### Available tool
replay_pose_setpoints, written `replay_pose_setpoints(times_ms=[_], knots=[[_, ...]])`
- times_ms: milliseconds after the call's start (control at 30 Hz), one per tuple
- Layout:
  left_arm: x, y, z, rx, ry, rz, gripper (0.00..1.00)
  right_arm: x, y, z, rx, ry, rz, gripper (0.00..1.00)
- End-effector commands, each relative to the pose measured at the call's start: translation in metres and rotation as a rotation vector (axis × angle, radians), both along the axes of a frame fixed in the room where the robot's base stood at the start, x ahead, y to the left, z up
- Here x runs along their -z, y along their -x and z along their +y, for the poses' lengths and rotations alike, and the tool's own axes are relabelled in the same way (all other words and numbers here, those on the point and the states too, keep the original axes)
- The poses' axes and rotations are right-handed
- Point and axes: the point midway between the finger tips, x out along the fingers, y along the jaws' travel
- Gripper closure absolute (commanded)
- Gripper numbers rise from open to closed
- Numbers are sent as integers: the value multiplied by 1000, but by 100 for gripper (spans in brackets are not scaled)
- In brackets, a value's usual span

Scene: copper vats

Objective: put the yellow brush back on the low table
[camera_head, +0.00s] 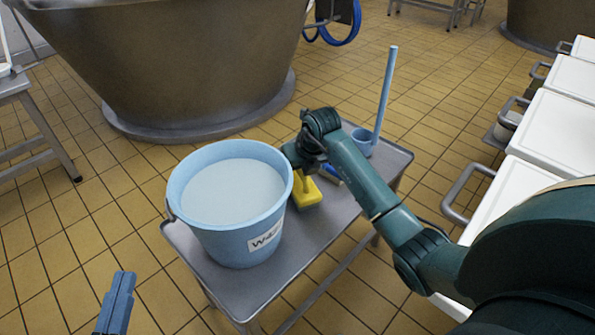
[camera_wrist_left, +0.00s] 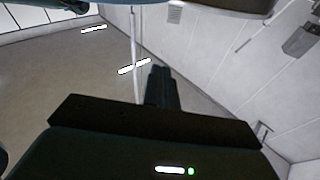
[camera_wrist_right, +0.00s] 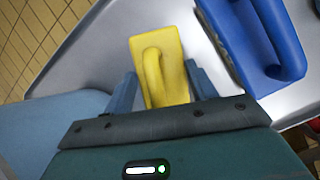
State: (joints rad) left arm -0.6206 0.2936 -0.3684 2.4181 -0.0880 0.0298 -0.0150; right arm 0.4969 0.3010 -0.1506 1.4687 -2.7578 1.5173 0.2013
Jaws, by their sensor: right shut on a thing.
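The yellow brush (camera_head: 308,193) is at the low grey table (camera_head: 262,291), just right of the big light blue bucket. My right gripper (camera_wrist_right: 162,88) is shut on the yellow brush, which also shows in the right wrist view (camera_wrist_right: 156,52) with its handle between the fingers. The brush is over the table top; I cannot tell whether its underside touches it. My left gripper (camera_head: 119,298) is away from the table at the lower left, its fingers together and empty; it also shows in the left wrist view (camera_wrist_left: 161,86).
The light blue bucket (camera_head: 235,243) of pale liquid fills the table's left part. A blue brush (camera_wrist_right: 255,40) lies beside the yellow one. A light blue scoop-like tool with a tall handle (camera_head: 385,95) stands at the far corner. A copper vat (camera_head: 170,60) stands behind; white-lidded containers (camera_head: 555,135) are at right.

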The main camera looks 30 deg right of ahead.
Motion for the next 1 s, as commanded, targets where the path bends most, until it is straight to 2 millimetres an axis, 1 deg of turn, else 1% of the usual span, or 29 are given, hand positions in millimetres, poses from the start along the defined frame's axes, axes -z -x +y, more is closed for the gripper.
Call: replay_pose_setpoints(times_ms=[133, 167, 400, 433, 633, 733, 867, 933, 1000], knots=[[0, 0, 0, 0, 0, 0, 100, 0, 0, 0, 0, 0, -1, 77], [0, 0, 0, 0, 1, 0, 100, 1, 0, 0, 0, 1, 0, 43], [0, 0, 0, 0, 1, 0, 100, 1, 0, 0, 0, 0, 0, 23], [0, 0, 0, 0, 1, 0, 100, 1, 0, 0, 0, 0, 0, 22], [0, 0, 0, 0, 1, 0, 100, 0, 0, 0, 0, 0, 0, 22], [-2, 0, 0, 0, -2, -1, 100, -5, 1, -1, 0, 1, -1, 22], [-9, 1, 0, -3, -15, -7, 100, -23, 7, -3, 1, 3, -3, 22], [-11, 1, 1, -7, -31, -8, 100, -37, 13, -4, 0, 4, -3, 22], [-8, 2, 2, -12, -53, 0, 100, -52, 19, -5, 1, 3, -4, 22]])
